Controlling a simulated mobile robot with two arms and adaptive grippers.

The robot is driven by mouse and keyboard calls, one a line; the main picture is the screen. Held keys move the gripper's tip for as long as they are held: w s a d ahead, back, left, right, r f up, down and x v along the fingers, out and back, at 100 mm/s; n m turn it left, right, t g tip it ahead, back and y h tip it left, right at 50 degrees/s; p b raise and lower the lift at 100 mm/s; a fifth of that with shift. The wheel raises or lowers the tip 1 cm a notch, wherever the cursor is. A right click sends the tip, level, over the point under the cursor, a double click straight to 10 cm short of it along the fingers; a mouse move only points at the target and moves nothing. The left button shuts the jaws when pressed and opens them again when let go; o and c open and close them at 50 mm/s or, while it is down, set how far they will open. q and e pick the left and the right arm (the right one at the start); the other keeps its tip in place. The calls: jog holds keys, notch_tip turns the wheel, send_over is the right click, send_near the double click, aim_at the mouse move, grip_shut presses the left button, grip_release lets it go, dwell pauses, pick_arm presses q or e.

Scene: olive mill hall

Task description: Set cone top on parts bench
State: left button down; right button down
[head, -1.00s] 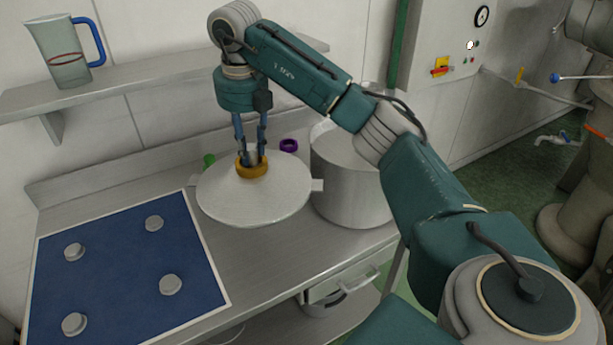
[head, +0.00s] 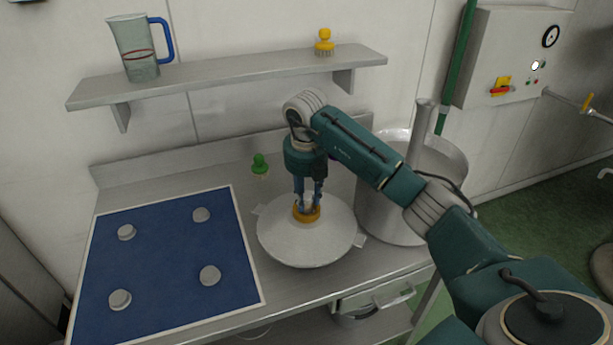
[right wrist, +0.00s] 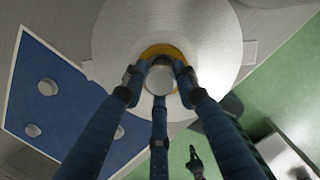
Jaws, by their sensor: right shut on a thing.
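The cone top (head: 285,244) is a wide, pale metal cone with an orange collar and small side tabs. My right gripper (head: 307,205) is above it, shut on the knob in the collar; the right wrist view shows the fingers around this knob (right wrist: 160,78). The cone top is upright, over the steel bench (head: 225,325) between the blue mat and the pot. I cannot tell whether its rim touches the bench. The blue mat (head: 165,255), with several grey round knobs, covers the bench's left part.
A large steel pot (head: 385,215) stands close to the cone top's right. A green-topped item (head: 260,163) stands behind. A shelf (head: 225,75) above holds a blue-handled jug (head: 138,50) and a yellow brush (head: 324,43). A drawer handle (head: 395,297) sticks out below the bench.

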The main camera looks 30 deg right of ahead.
aim_at(306, 208)
jog(key=shift+w+f+p, duration=0.1)
jog(key=shift+f+p, duration=0.6)
jog(key=shift+f, duration=1.85)
jog(key=c, duration=1.3)
grip_release()
jog(key=shift+f, duration=0.1)
jog(key=shift+c, duration=0.2)
jog(key=shift+r, duration=0.55)
jog(key=r+b, duration=0.1)
jog(key=r, duration=0.2)
jog(key=s+r+b, duration=0.1)
jog(key=r, duration=0.2)
jog(key=a+r+b, duration=0.1)
jog(key=r, duration=0.2)
jog(key=shift+s+r, duration=0.35)
jog(key=shift+r, duration=0.6)
jog(key=shift+a+f, duration=0.1)
